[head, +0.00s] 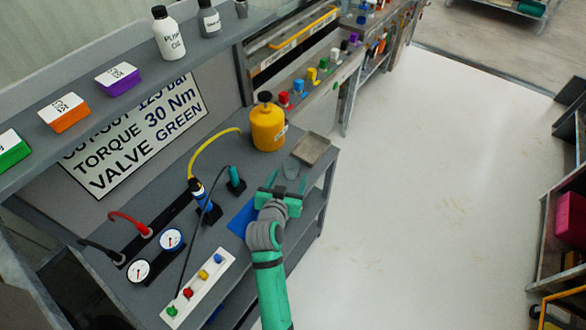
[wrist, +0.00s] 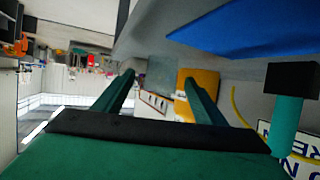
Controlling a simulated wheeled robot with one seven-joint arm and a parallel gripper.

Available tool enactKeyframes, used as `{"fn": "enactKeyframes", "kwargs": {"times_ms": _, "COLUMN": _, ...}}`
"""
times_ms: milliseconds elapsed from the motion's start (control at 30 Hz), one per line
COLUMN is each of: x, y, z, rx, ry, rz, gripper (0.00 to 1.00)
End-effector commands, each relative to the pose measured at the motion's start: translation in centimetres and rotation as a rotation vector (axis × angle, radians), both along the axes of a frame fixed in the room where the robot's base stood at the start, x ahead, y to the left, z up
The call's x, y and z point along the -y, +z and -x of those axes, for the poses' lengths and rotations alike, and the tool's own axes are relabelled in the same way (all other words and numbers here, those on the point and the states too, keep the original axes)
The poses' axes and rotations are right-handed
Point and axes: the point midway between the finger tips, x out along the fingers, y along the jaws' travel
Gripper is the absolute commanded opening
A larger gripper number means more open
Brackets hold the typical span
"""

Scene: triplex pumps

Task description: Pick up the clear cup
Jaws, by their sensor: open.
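The clear cup (head: 291,167) stands on the grey workbench, near its right edge, between the yellow container and my gripper. It is see-through and its outline is faint. In the wrist view the clear cup (wrist: 160,72) shows as a pale grey-green shape ahead, between my fingertips. My gripper (head: 289,181) is open and empty, low over the bench, with its fingers pointing toward the cup. In the wrist view my gripper (wrist: 159,79) has its two fingers well apart. I cannot tell whether the fingertips reach around the cup.
A yellow container (head: 268,128) with a black cap stands behind the cup. A grey-brown tray (head: 313,149) lies beside it. A blue mat (head: 242,219) lies on the bench.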

Motion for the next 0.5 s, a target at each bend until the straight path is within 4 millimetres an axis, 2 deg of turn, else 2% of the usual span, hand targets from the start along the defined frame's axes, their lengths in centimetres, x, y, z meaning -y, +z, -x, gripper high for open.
{"fn": "enactKeyframes", "kwargs": {"times_ms": 233, "x": 0.5, "y": -0.7, "z": -1.5, "rx": 0.0, "ry": -0.002, "rz": 0.0, "gripper": 0.65}}
{"fn": "enactKeyframes", "kwargs": {"times_ms": 500, "x": 1.3, "y": -2.1, "z": -4.8, "rx": 0.0, "ry": -0.005, "rz": 0.0, "gripper": 0.65}}
